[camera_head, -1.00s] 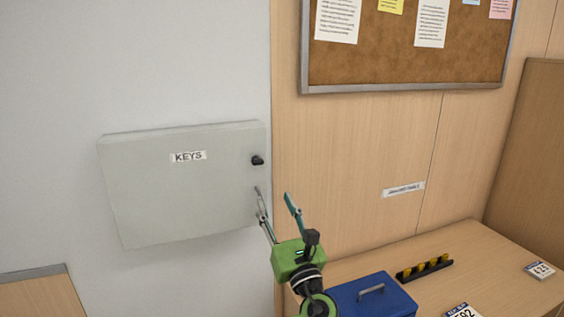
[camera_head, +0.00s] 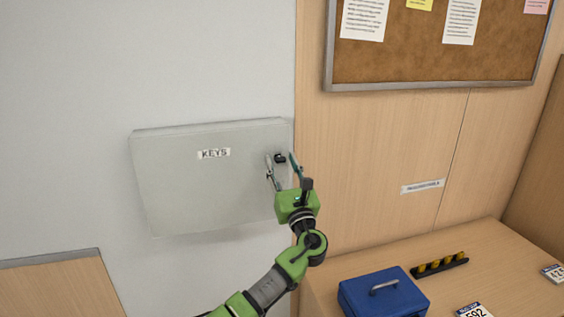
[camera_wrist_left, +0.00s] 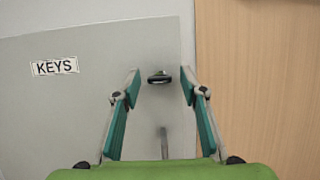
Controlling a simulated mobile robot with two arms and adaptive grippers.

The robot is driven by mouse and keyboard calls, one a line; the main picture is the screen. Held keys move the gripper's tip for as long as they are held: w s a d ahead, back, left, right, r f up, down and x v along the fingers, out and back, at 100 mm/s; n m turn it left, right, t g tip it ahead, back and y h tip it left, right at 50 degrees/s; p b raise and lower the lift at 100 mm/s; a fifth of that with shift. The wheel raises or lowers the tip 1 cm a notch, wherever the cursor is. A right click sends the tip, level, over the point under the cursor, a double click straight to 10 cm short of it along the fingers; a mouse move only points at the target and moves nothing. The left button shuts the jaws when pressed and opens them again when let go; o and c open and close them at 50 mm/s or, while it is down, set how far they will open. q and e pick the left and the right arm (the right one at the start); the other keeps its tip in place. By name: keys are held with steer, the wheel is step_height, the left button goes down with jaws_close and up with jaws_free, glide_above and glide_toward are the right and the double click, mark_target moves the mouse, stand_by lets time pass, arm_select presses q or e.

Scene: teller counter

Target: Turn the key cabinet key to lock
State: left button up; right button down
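The grey key cabinet (camera_head: 190,195) hangs on the wall and bears a KEYS label. Its door looks shut. The black key (camera_head: 280,158) sits near the cabinet's right edge; in the left wrist view the key (camera_wrist_left: 159,77) shows as a dark flattened knob, ahead of and between the fingertips. My left gripper (camera_head: 281,158) is open with its fingers pointing at the key, one on each side. In the left wrist view its fingers (camera_wrist_left: 160,83) stand wide apart, with nothing held. I cannot tell how far the fingertips are from the door. My right gripper is not in view.
A wooden counter (camera_head: 440,284) lies at the lower right with a blue cash box (camera_head: 383,300), a black strip with yellow pieces (camera_head: 440,265) and number cards. A cork board (camera_head: 430,62) hangs above. The wall around the cabinet is clear.

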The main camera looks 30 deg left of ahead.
arm_select(q)
jaws_close()
steer(key=c, duration=1.1)
jaws_free()
